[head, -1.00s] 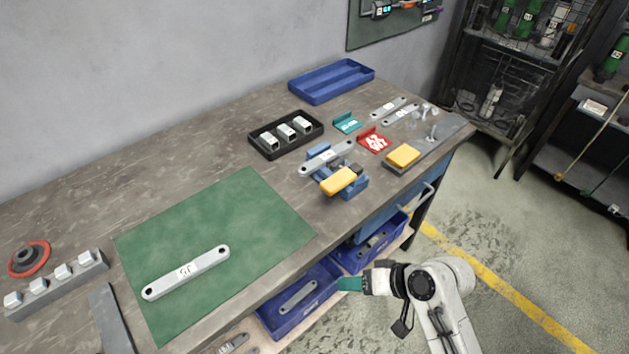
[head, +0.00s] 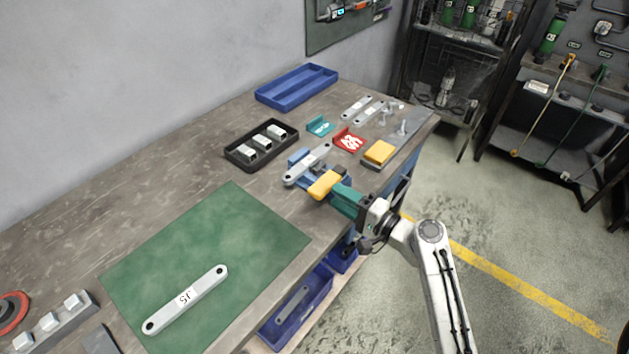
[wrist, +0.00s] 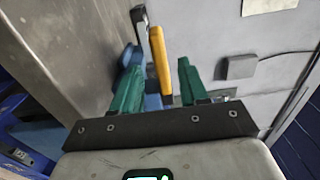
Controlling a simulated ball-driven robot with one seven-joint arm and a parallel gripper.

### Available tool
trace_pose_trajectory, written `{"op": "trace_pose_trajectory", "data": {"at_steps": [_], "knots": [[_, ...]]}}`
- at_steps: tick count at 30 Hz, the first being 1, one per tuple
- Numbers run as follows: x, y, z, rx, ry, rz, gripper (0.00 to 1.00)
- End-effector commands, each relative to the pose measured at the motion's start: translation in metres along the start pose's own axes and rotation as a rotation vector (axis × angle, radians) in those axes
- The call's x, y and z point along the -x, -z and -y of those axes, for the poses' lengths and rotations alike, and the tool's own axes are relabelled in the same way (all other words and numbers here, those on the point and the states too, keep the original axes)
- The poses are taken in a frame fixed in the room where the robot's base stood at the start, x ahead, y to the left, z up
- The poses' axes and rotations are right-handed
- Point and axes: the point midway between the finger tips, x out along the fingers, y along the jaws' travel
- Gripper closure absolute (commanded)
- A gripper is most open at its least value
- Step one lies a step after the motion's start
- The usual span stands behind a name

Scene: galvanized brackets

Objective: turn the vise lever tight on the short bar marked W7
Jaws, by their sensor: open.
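A blue vise (head: 298,158) sits at the bench's front edge with a pale metal bar (head: 307,165) lying across its jaws. I cannot read the bar's label. The vise's yellow lever (head: 325,186) points toward the front of the bench; it also shows in the wrist view (wrist: 159,58). My gripper (head: 341,196) is open, its teal fingers right at the lever. In the wrist view my gripper (wrist: 158,82) has the lever between and just beyond its fingertips, with gaps on both sides. Contact is not visible.
A longer labelled bar (head: 186,299) lies on the green mat (head: 235,225). Near the vise are a black tray (head: 239,153) of pale blocks, a red bracket (head: 349,140), a teal bracket (head: 320,126) and a yellow block (head: 379,152). Blue bins (head: 318,290) are below the bench.

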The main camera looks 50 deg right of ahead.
Motion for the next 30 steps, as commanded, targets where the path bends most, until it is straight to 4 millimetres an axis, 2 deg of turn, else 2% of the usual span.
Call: {"op": "trace_pose_trajectory", "data": {"at_steps": [6,13,18,26,30], "knots": [[-0.042,0.0,0.003,0.001,0.0,0.003,0.56],[-0.071,0.0,0.001,0.002,-0.001,0.002,0.56],[-0.079,-0.001,0.0,0.002,-0.002,0.002,0.56],[-0.08,-0.001,0.0,0.002,-0.002,0.002,0.56],[-0.079,-0.001,0.0,0.002,-0.002,0.002,0.7]]}}
